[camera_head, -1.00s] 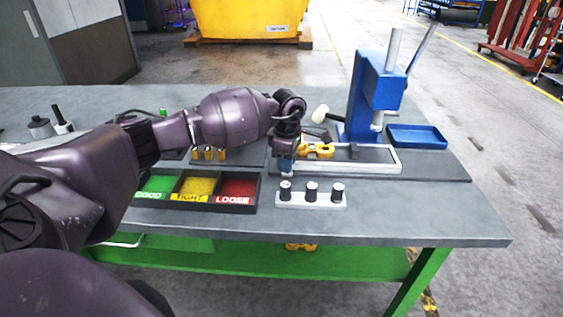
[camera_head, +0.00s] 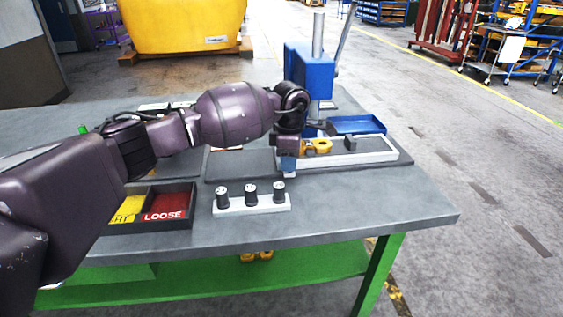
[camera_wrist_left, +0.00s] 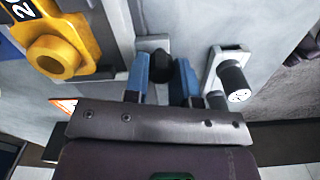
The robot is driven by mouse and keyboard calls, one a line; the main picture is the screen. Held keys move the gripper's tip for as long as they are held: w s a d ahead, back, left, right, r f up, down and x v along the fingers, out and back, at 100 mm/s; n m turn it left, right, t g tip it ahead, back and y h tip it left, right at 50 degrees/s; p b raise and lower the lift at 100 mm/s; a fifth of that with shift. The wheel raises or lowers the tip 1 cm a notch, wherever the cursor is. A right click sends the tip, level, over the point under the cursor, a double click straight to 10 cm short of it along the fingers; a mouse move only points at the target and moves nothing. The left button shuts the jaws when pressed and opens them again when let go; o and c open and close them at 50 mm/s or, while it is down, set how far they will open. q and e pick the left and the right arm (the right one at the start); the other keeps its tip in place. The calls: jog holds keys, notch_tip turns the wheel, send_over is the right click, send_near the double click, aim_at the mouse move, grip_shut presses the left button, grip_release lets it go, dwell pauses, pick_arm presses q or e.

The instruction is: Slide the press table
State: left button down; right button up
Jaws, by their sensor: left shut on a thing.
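The press table (camera_head: 375,158) is a long pale framed plate on the bench. A yellow casting (camera_head: 316,147) sits near its left end, with a small dark block (camera_head: 350,143) to its right. The casting also shows at the upper left of the left wrist view (camera_wrist_left: 58,45). My left gripper (camera_head: 289,167) is at the table's left front end. In the left wrist view its blue fingers (camera_wrist_left: 160,82) are shut on a black knob (camera_wrist_left: 160,66) fixed to a pale bracket. My right gripper is out of view.
A sorting tray (camera_head: 165,210) with coloured bins is at left. A blue tray (camera_head: 357,125) lies behind the table. The right front bench is clear.

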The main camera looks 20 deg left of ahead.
pick_arm(q)
jog(key=c, duration=0.9)
grip_release()
jog(key=shift+c, duration=0.2)
notch_tip(320, 180, up, 11)
jog(key=shift+p, duration=0.4)
jog(key=shift+f, duration=0.15)
